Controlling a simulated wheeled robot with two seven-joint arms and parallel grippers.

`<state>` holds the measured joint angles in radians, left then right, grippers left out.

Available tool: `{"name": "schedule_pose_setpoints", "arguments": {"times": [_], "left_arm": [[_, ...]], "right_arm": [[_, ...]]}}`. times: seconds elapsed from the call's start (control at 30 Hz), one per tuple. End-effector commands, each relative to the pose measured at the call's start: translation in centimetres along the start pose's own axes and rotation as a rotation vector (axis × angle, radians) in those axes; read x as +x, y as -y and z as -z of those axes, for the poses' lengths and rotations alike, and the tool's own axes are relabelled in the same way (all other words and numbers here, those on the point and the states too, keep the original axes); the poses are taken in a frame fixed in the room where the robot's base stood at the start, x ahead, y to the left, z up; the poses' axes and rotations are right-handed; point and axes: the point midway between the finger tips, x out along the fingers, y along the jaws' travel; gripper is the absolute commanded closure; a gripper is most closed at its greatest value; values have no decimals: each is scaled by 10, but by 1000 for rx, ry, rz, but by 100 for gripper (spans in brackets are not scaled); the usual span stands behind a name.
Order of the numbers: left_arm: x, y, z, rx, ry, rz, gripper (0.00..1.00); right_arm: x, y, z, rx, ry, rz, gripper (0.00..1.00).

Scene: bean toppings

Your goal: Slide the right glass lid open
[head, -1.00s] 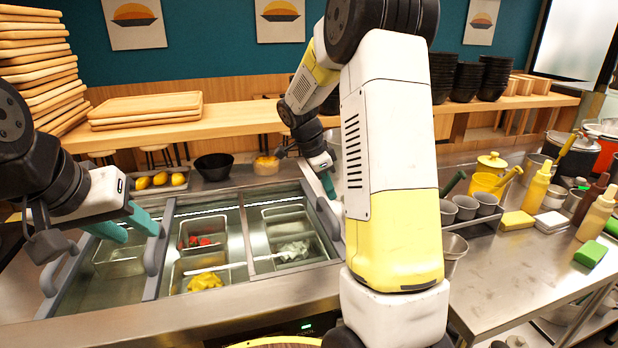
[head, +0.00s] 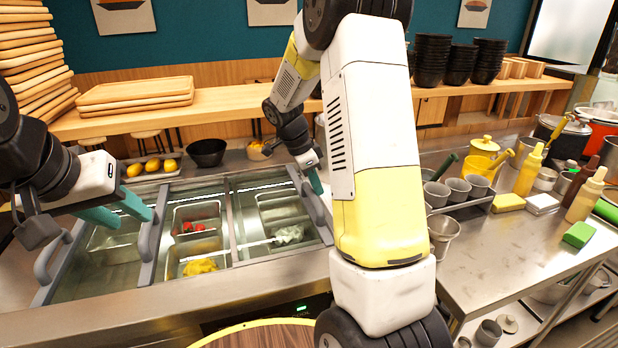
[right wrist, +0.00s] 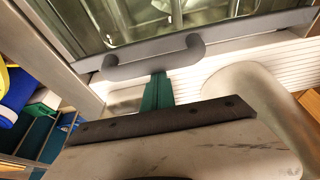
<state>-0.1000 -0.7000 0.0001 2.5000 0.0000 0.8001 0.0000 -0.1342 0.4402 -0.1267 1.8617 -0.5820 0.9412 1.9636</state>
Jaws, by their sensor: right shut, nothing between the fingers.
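The right glass lid has a dark grey handle (head: 309,203) on its frame at the right side of the cold counter. My right gripper (head: 316,185) is shut and empty, with its teal fingers at that handle; part of it is hidden behind my right arm. In the right wrist view the teal fingers (right wrist: 158,90) are together against or just beside the handle (right wrist: 155,60), on its outer side; contact is unclear. Beyond the handle is the lid's glass (right wrist: 190,18). My left gripper (head: 134,215) is open, fingers apart, beside the left-hand handle (head: 150,240).
Below the glass are bins with red (head: 196,228), yellow (head: 200,266) and whitish food (head: 288,235). A steel table (head: 500,255) with sauce bottles and cups is on the right. A black bowl (head: 207,152) and lemons (head: 152,166) stand behind the counter.

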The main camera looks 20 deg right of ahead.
Motion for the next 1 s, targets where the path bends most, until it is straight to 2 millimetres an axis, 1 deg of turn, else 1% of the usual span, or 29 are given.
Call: {"name": "schedule_pose_setpoints", "arguments": {"times": [0.03, 0.3, 0.5, 0.6, 0.7, 0.83, 1.0], "left_arm": [[0, 0, 0, 0, 0, 0, 64], [0, 0, 0, 0, 0, 0, 64], [0, 0, 0, 0, 0, 0, 64], [0, 0, 0, 0, 0, 0, 64], [0, 0, 0, 0, 0, 0, 64], [0, 0, 0, 0, 0, 0, 64], [0, 0, 0, 0, 0, 0, 64]], "right_arm": [[-5, 1, -17, -11, 4, 3, 100], [-31, 0, -88, -11, 3, 3, 100], [-47, 0, -130, -9, 3, 2, 100], [-52, 0, -145, -7, 4, 2, 100], [-56, -1, -154, -6, 3, 1, 100], [-59, 0, -160, -5, 3, 1, 100], [-59, 0, -162, -3, 3, 2, 100]]}}
